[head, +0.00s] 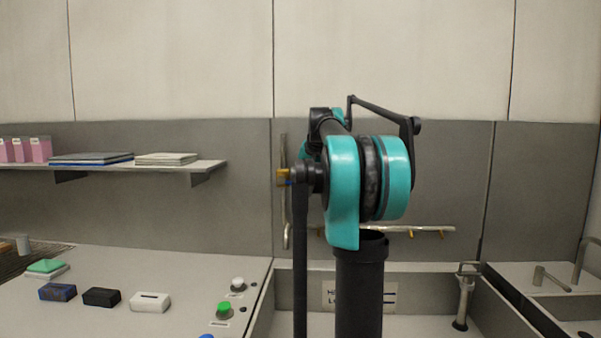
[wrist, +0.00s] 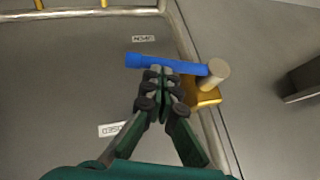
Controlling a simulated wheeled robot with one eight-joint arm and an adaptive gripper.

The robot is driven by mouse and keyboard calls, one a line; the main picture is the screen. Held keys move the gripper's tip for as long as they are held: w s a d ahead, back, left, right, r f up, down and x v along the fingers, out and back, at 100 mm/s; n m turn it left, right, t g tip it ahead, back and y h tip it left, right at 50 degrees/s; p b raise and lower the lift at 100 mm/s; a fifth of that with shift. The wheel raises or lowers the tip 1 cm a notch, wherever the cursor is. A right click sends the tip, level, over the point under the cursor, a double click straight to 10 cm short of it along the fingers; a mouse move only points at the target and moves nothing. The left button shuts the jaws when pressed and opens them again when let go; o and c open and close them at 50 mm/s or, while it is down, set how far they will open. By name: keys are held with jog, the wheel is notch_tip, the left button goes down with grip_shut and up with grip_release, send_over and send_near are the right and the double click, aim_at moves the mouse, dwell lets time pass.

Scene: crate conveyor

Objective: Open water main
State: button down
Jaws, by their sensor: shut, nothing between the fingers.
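The water main valve shows in the wrist view as a blue lever (wrist: 165,64) on a brass body (wrist: 206,95) with a pale round stem (wrist: 215,73). The lever points left from the stem, its free end just below the upside-down OPEN label (wrist: 143,38). The CLOSED label (wrist: 109,130) is lower, partly covered by a finger. My gripper (wrist: 160,76) is shut and empty, its fingertips at the lower side of the lever, touching or very close. In the head view a brass part (head: 284,177) shows left of my arm; my gripper is hidden there.
A pale pipe (wrist: 190,45) runs beside the valve along the grey panel (wrist: 55,75). In the head view, a counter with buttons (head: 224,309) and small boxes (head: 150,301) stands left. A shelf (head: 205,166) is above it. A sink tap (head: 586,258) is at right.

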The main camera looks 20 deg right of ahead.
jog(key=w+a+f+m+t+y, duration=0.1)
jog(key=a+f+m+t+y, duration=0.3)
jog(key=f+y, duration=0.4)
jog(key=shift+w+f+m+t+y, duration=0.4)
jog(key=shift+f+m+t, duration=0.1)
jog(key=shift+t, duration=0.8)
jog(key=shift+a, duration=0.1)
